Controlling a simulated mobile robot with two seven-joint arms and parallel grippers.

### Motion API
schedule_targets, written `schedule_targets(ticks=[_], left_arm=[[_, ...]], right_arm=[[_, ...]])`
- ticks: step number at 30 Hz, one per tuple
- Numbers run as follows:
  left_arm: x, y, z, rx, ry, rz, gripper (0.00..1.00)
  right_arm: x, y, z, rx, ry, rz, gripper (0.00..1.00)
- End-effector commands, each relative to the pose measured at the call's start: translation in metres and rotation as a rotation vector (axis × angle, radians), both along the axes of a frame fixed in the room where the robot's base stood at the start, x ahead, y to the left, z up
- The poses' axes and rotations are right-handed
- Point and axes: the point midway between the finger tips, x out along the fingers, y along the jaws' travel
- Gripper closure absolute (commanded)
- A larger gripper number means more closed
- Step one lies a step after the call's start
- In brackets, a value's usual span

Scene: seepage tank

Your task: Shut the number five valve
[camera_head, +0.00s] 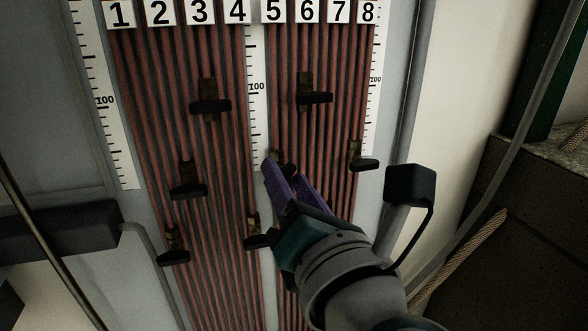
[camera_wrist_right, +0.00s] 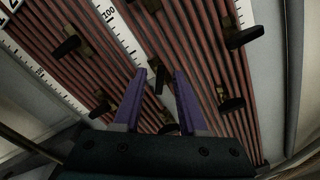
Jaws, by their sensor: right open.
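The number five label (camera_head: 273,10) heads a red-brown tube just right of the middle scale. The number five valve, a small brass body (camera_head: 277,156), shows partly at my right gripper's tips in the head view; its dark handle is mostly hidden there. In the right wrist view a dark valve handle (camera_wrist_right: 159,80) shows between the fingers, near the lower end of the scale. My right gripper (camera_head: 285,172) has purple fingers, open and pointing at the panel. I cannot tell whether the fingers touch the valve. My left gripper is not in view.
Neighbouring black-handled valves stick out around it: one upper left (camera_head: 210,105), one upper right (camera_head: 314,97), one at right (camera_head: 364,164), and one lower left (camera_head: 257,241). A dark box (camera_head: 65,233) stands at the left and a rope (camera_head: 465,255) runs at the right.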

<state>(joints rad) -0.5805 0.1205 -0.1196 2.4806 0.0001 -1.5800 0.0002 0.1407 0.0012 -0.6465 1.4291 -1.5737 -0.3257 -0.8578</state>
Motion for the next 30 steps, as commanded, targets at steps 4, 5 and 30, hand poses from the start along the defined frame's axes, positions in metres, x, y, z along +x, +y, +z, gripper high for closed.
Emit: schedule_targets(ticks=[4, 5, 30], left_arm=[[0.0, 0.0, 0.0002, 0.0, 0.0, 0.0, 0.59], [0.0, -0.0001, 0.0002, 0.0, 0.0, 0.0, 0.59], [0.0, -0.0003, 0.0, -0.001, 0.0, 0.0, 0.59]], right_arm=[[0.0002, 0.0, 0.0001, 0.001, 0.0, 0.0, 0.59], [0.0001, 0.0, 0.0001, 0.001, 0.0, 0.0, 0.59], [-0.0001, -0.0002, 0.0001, 0.002, 0.001, 0.0, 1.0]])
